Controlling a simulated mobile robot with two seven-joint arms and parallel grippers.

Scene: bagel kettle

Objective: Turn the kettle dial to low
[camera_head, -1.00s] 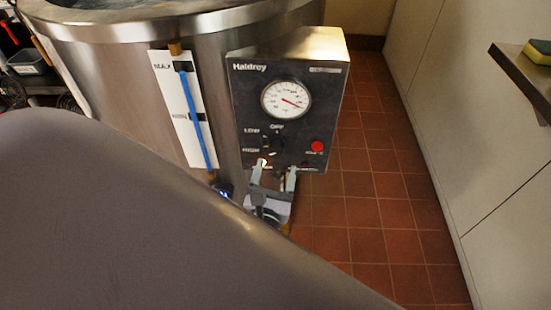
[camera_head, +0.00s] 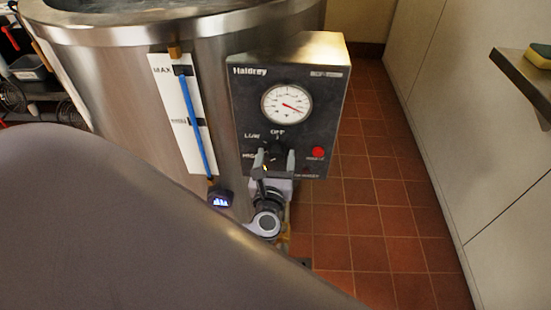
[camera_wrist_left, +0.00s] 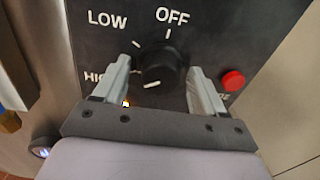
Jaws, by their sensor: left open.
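The kettle dial (camera_head: 276,151) is a round black knob on the dark control panel (camera_head: 306,130), below the gauge. In the left wrist view the dial (camera_wrist_left: 161,68) sits below the OFF label and right of LOW and HIGH. A white mark shows on its lower edge. My left gripper (camera_head: 276,164) is open, its two grey fingers on either side of the dial, with a gap visible beside the knob in the left wrist view. Whether a finger touches the dial I cannot tell. My right gripper is not in view.
A red button (camera_head: 318,152) is right of the dial, near the right finger. The steel kettle (camera_head: 120,75) has a level gauge with a blue tube (camera_head: 193,115) left of the panel. Open tiled floor (camera_head: 385,190) lies to the right, with a shelf and sponge beyond.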

